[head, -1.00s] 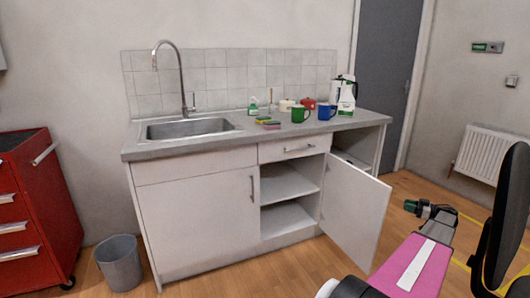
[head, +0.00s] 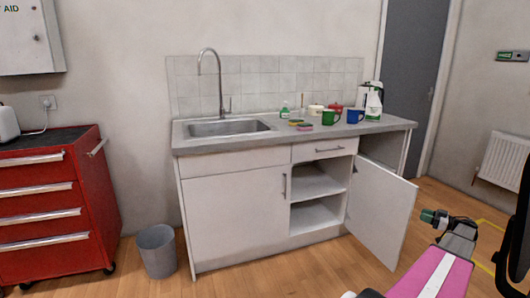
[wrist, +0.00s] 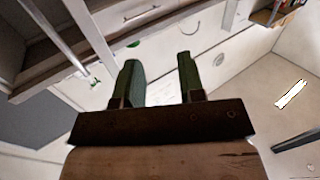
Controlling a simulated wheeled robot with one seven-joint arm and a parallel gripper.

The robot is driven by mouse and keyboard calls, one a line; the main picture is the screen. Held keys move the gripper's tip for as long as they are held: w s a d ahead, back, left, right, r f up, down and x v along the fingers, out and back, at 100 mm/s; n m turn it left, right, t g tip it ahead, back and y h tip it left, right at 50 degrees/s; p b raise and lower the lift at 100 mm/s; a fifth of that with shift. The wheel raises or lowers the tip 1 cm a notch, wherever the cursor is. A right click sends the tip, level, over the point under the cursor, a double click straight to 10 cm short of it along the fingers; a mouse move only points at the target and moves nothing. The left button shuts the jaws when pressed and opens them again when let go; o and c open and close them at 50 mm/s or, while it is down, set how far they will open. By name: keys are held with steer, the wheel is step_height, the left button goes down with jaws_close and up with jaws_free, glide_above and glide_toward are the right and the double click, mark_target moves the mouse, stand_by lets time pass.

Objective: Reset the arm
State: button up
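My gripper (head: 436,218) shows at the lower right of the head view, at the end of my pink and white arm. It appears in front of and to the right of the open cabinet door. In the wrist view my gripper (wrist: 158,68) has two dark green fingers standing well apart. Nothing is between them, so it is open and empty. The wrist view is tilted and shows pale surfaces beyond the fingers.
A sink counter (head: 340,138) holds a green mug (head: 329,118), a blue mug (head: 354,116), sponges and bottles. Its cabinet door (head: 381,212) stands open. A red tool cabinet (head: 97,200) and a grey bin (head: 156,252) are at left. A black chair-like object (head: 521,225) cuts in at right.

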steer(key=w+a+r+m+t+h, duration=0.3)
steer(key=w+a+h, duration=0.2)
steer(key=w+a, duration=0.15)
steer(key=w+a+r+m+t+h, duration=0.2)
steer(key=w+a+t+h, duration=0.25)
steer(key=a, duration=0.25)
steer(key=w+a+m+g+h, duration=0.2)
steer(key=a+m+g+h, duration=0.1)
steer(key=a+m+h, duration=0.45)
steer(key=s+a+f+g, duration=0.4)
steer(key=s+a+g, duration=0.15)
steer(key=a, duration=0.55)
steer(key=s+a+f+g, duration=0.4)
steer(key=s+a, duration=0.2)
steer(key=a, duration=0.5)
steer(key=s+a+f+n+g+y, duration=0.2)
steer(key=s+a+g, duration=0.5)
steer(key=s+a, duration=1)
steer(key=shift+s+a+f+y, duration=0.25)
steer(key=shift+s+a+y, duration=0.15)
steer(key=shift+y, duration=0.3)
